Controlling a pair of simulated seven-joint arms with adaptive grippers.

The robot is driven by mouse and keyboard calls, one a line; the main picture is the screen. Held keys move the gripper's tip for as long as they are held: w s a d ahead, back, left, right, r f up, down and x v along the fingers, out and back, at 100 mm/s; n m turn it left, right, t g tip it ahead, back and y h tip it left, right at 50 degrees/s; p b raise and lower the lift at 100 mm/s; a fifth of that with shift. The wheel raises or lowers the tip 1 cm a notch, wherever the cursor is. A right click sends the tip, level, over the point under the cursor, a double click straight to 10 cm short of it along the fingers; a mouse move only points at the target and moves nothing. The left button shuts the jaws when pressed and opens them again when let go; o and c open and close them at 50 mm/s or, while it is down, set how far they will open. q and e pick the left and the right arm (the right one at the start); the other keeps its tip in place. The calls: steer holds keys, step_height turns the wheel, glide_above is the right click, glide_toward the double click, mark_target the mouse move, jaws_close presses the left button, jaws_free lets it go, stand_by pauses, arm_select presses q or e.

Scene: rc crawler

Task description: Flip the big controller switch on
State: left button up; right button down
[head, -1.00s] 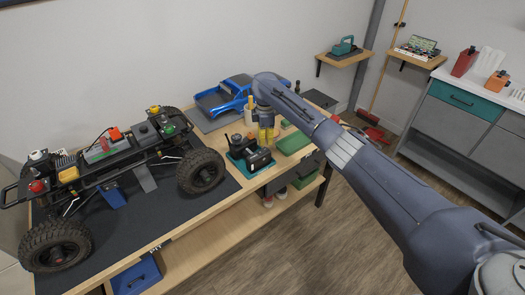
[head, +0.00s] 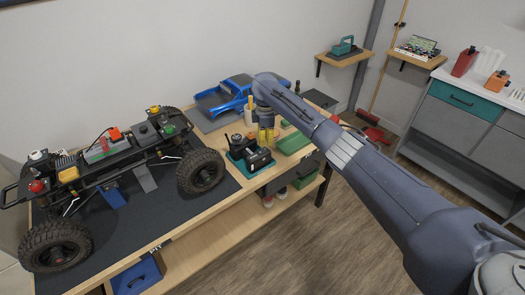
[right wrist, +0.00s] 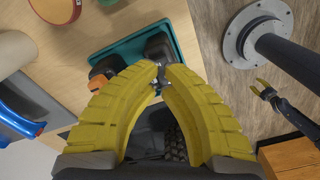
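A black controller (head: 258,160) lies in a teal tray (head: 236,165) near the workbench's front edge. It also shows in the right wrist view (right wrist: 160,45), partly hidden behind my yellow fingers. My right gripper (head: 266,140) points down over the controller. In the right wrist view its fingertips (right wrist: 160,72) are close together at a small metal piece on the controller. I cannot tell whether they pinch it or which way the switch lies. My left gripper (right wrist: 264,88) shows small at the right of the wrist view, its yellow fingers apart and empty, away from the bench.
An RC crawler chassis (head: 110,160) stands on a dark mat (head: 185,220) at the left. A blue truck body (head: 222,98) lies behind the tray. A green tray (head: 294,143) lies to its right. An orange-rimmed cup (right wrist: 55,8) stands near the teal tray.

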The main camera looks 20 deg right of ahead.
mark_target(265, 149)
steer(key=shift+f, duration=1.95)
stand_by(1.8)
steer(key=shift+r, duration=3.5)
